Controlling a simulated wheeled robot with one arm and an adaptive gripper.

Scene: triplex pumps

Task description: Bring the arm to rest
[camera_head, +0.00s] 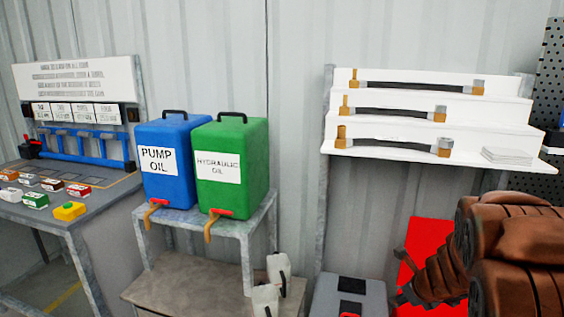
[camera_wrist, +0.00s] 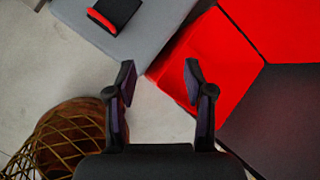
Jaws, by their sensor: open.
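My gripper (camera_wrist: 158,82) shows in the wrist view with its two dark fingers spread apart. Nothing is between them. It points down over pale floor, beside a red surface (camera_wrist: 207,60) and the edge of a grey box (camera_wrist: 135,40). In the head view my brown arm (camera_head: 520,250) is folded at the lower right, in front of a red panel (camera_head: 428,235).
A blue pump oil container (camera_head: 168,185) and a green hydraulic oil container (camera_head: 232,188) stand on a metal stand. A white stepped shelf (camera_head: 430,130) holds several hoses. A grey box (camera_head: 372,297) stands low near my arm. A workbench (camera_head: 100,205) is at left.

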